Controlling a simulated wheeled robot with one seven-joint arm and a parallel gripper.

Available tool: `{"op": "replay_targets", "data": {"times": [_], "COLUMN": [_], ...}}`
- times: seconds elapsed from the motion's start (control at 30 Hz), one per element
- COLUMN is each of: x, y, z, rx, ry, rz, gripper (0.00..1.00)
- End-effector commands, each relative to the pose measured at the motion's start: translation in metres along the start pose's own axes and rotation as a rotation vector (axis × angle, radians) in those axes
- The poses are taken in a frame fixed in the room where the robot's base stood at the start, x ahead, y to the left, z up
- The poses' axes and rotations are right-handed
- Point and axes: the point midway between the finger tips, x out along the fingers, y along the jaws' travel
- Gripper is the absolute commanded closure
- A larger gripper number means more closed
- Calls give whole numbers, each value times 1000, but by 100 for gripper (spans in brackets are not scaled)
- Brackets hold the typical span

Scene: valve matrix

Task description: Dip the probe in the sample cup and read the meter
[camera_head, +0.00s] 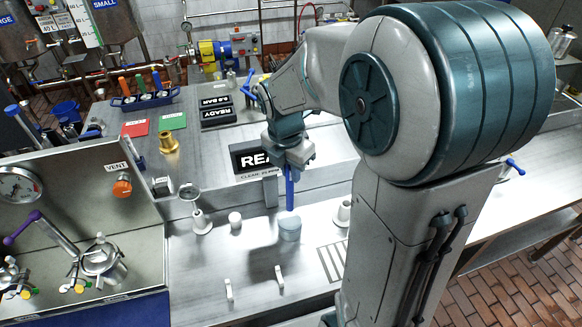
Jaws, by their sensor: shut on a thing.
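My gripper (289,166) is shut on a blue rod-shaped probe (290,193), which hangs upright below it. Beneath the probe stands a small pale blue-grey cup (290,231) on the steel bench. The probe's lower end shows close over the cup's top; I cannot tell whether it touches or enters it. A large black display (252,158) reading "REA", its right part hidden by my arm, stands behind the probe. Two smaller black displays, one reading "READY" (217,115) and one a bar value (215,102), stand farther back. I cannot tell which is the meter.
White fittings (202,222) and (235,221) stand left of the cup. Two small white uprights (280,276) stand in front. A slotted drain (332,261) lies to the right. A steel panel with a gauge (19,185) and an orange vent knob (122,187) rises at left.

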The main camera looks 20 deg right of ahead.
Motion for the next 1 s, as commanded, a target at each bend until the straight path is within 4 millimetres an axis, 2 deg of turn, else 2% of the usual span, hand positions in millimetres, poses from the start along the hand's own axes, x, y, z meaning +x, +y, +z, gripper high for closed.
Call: {"op": "replay_targets", "data": {"times": [0.03,1.0], "x": [8,84], "y": [0,0], "z": [-1,-10], "rx": [0,-1], "ry": [0,0], "rz": [0,-1], "gripper": [100,100]}}
